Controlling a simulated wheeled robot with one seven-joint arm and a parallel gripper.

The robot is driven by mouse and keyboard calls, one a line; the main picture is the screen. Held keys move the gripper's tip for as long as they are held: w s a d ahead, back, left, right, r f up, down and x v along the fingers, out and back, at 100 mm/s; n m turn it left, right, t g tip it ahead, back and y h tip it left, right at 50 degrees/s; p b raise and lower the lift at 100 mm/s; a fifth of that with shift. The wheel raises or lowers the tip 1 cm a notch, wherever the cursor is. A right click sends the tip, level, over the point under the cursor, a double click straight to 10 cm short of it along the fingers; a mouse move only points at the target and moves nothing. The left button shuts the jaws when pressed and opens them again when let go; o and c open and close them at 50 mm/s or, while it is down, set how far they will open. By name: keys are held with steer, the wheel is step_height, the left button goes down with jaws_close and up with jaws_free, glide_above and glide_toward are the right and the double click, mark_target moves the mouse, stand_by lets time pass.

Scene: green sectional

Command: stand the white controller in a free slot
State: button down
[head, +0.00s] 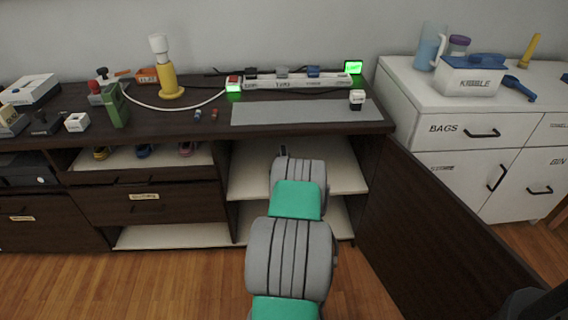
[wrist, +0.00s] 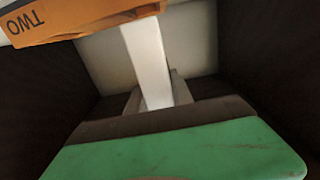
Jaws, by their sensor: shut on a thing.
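My gripper (wrist: 158,95) shows in the wrist view as two pale grey fingers beyond a dark bar and a green body. It is shut on a long white piece (wrist: 147,58), which looks like the white controller. Its far end meets an orange part (wrist: 85,20) marked "TWO", upside down in this view. I cannot tell whether the white piece touches the orange part or only passes behind it. In the head view my arm reaches into the open right bay of the dark sideboard and hides the gripper and the white piece. No free slot can be made out clearly.
Dark walls stand close on both sides in the wrist view. In the head view, pale shelves (head: 345,178) lie around my arm under the sideboard top (head: 310,128). A dark panel (head: 440,235) extends forward at right, beside a white cabinet (head: 480,115).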

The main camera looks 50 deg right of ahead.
steer(key=shift+x, duration=1.5)
steer(key=shift+w+d+f+b, duration=0.15)
steer(key=shift+f+b, duration=0.1)
steer(key=shift+b, duration=0.25)
steer(key=shift+f+b, duration=1.6)
steer(key=shift+b, duration=0.25)
steer(key=c, duration=1)
jaws_free()
steer(key=shift+c, duration=0.2)
